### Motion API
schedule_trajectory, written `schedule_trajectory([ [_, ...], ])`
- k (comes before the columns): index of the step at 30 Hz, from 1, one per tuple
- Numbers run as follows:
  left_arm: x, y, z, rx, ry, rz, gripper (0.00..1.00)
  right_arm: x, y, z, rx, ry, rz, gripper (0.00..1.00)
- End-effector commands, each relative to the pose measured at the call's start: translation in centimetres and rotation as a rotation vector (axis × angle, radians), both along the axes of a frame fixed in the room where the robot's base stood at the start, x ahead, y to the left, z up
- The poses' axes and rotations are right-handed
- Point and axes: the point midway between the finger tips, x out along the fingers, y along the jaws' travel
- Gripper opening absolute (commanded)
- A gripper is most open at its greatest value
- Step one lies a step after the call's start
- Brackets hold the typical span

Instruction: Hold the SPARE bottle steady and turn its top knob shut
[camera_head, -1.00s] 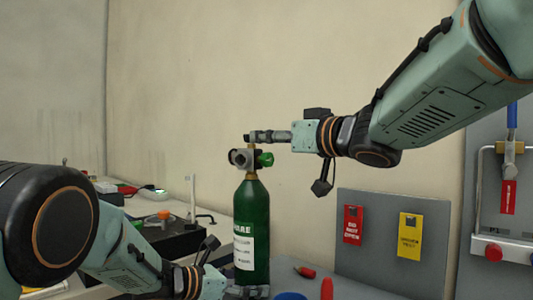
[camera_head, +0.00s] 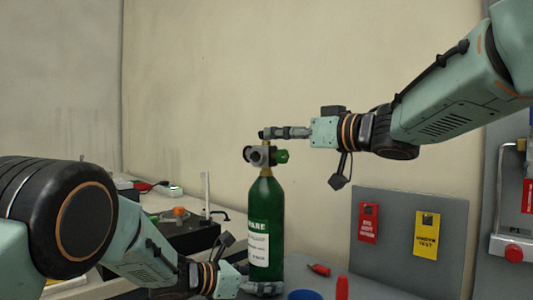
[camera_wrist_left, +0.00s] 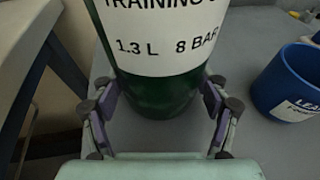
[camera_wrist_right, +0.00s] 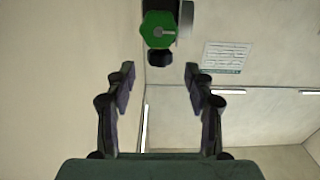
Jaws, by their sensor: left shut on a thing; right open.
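The green SPARE bottle (camera_head: 267,222) stands upright, with a white label that also shows in the left wrist view (camera_wrist_left: 165,30). A grey valve (camera_head: 259,156) sits on its neck, with a green knob (camera_head: 281,156) on the valve's right side. My left gripper (camera_head: 264,288) is shut around the bottle's lower part, one finger on each side in the left wrist view. My right gripper (camera_head: 272,133) is open and empty, just above the valve. In the right wrist view the green knob (camera_wrist_right: 160,28) appears above and between the open fingers, apart from them.
A blue cup (camera_wrist_left: 290,82) stands right of the bottle. Red pieces (camera_head: 319,269) lie nearby. A grey panel with red (camera_head: 369,222) and yellow (camera_head: 426,235) tags stands at the right. A black case (camera_head: 185,236) is behind on the left.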

Motion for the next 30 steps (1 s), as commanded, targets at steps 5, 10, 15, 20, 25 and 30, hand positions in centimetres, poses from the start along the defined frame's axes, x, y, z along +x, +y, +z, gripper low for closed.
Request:
schedule_trajectory([
  [5, 0.0, 0.0, 0.1, -0.001, 0.0, 0.001, 0.57, 2.1, 2.2, -0.1, -0.001, 0.0, 0.002, 0.54],
  [10, 0.0, 0.0, 0.1, -0.001, 0.0, 0.001, 0.57, 3.4, 3.4, 0.0, -0.001, 0.0, 0.0, 0.54],
  [15, 0.0, 0.0, 0.1, -0.001, 0.0, 0.002, 0.57, 4.0, 4.0, 0.0, 0.0, 0.0, -0.001, 0.54],
  [20, 0.1, 0.0, 0.1, -0.002, 0.001, 0.003, 0.57, 4.1, 4.1, 0.0, 0.001, 0.001, -0.001, 0.54],
  [25, 0.1, 0.0, 0.1, -0.002, 0.001, 0.003, 0.57, 4.1, 4.1, 0.0, 0.001, 0.001, -0.001, 0.51],
  [30, 0.1, 0.0, 0.1, -0.002, 0.001, 0.003, 0.57, 4.1, 4.1, 0.0, 0.001, 0.001, -0.001, 0.37],
])
